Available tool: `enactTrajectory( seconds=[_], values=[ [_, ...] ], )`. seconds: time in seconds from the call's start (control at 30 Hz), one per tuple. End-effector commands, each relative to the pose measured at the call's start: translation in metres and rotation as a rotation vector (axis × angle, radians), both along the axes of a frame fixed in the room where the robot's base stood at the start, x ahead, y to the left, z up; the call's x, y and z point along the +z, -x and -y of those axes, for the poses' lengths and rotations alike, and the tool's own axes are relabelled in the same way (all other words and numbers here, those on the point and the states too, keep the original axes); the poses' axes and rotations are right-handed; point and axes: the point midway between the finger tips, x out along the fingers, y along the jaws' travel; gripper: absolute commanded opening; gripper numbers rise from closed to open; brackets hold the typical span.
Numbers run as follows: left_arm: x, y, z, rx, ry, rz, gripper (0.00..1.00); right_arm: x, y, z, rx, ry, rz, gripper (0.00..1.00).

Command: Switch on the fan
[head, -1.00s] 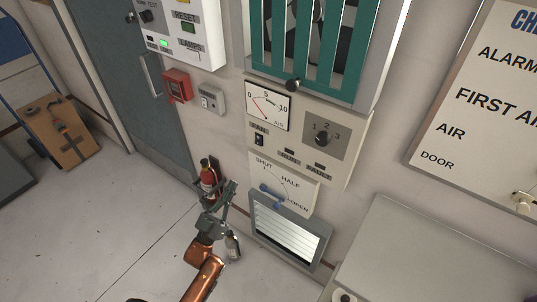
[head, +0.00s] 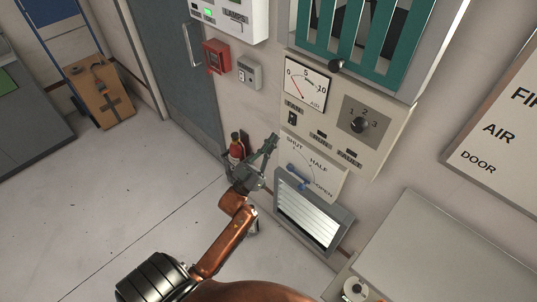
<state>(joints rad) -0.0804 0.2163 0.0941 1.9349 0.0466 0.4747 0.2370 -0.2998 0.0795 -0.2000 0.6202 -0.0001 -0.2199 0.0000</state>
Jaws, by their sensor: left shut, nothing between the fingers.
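The fan panel (head: 384,146) is a beige box on the wall. Its small dark switch (head: 292,118) sits under the FAN label at the panel's left side. A round knob (head: 359,125) marked 1, 2, 3 is to the right. An air gauge (head: 306,83) is above the switch, its needle towards the upper left. Two small indicators below look dark. The fan sits behind a teal grille (head: 376,35). My left gripper (head: 272,139) is shut and empty, its tips pointing up, a little below and left of the switch and apparently apart from it. My right gripper is out of view.
Below the panel are a damper plate with a blue lever (head: 298,176) and a louvred vent (head: 306,215). A fire extinguisher (head: 236,150) stands behind my gripper. A red call box (head: 216,57) and grey switch box (head: 249,73) are left. A grey cabinet (head: 430,248) is lower right.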

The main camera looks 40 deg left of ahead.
Motion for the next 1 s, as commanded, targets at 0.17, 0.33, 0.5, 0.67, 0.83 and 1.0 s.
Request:
enactTrajectory(
  seconds=[0.17, 0.33, 0.5, 0.67, 0.83, 1.0],
  values=[
    [0.01, -0.029, 0.002, -0.001, 0.001, -0.001, 0.0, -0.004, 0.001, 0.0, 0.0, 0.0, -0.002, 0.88],
    [0.007, -0.049, 0.004, -0.001, 0.001, -0.001, 0.0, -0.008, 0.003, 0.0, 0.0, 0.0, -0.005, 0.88],
    [0.007, -0.056, 0.005, 0.0, 0.0, -0.002, 0.0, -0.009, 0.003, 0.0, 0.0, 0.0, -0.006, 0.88],
    [0.007, -0.056, 0.005, -0.001, 0.0, -0.002, 0.0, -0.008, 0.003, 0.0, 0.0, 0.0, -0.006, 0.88],
    [0.006, -0.057, 0.005, -0.001, 0.0, 0.0, 0.0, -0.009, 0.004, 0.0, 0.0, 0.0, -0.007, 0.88],
    [-0.002, -0.065, 0.007, -0.003, 0.005, 0.049, 0.0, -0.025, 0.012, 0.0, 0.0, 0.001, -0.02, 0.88]
  ],
)
